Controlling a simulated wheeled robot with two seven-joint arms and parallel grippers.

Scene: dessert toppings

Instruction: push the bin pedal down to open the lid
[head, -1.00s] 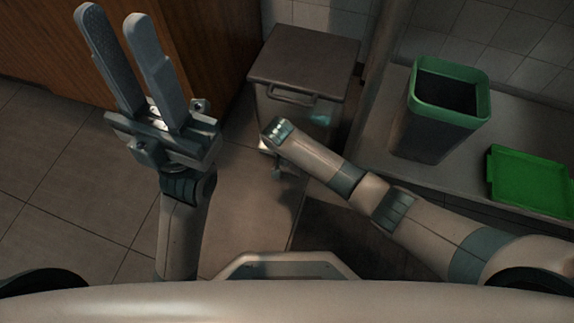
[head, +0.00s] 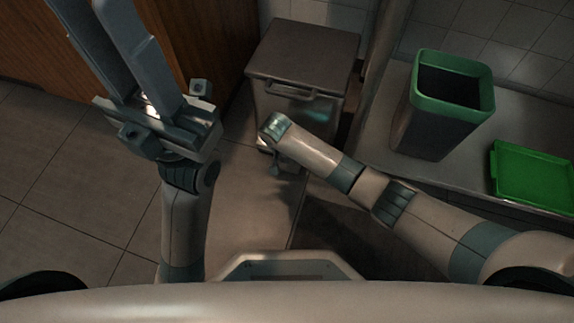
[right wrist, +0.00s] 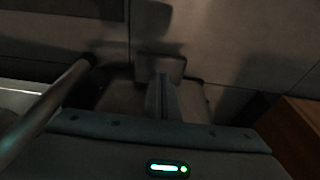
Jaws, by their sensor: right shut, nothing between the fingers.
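The bin (head: 292,104) stands on the floor in the upper middle of the head view, its flat brown lid (head: 305,55) down. My right gripper (head: 279,165) is low at the bin's front, mostly hidden behind my wrist. In the right wrist view its fingers (right wrist: 162,95) are shut with nothing between them. A small dark plate (right wrist: 172,67), possibly the pedal, lies just beyond the fingertips; the dim light hides whether they touch. My left gripper (head: 92,14) is raised on the left, open and empty, its fingertips cut off by the top edge.
A dark container with a green rim (head: 425,125) and a green tray or lid (head: 530,178) sit on the pale ledge (head: 385,150) at right. A wooden cabinet (head: 205,45) is left of the bin. Tiled floor (head: 75,190) is free at left.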

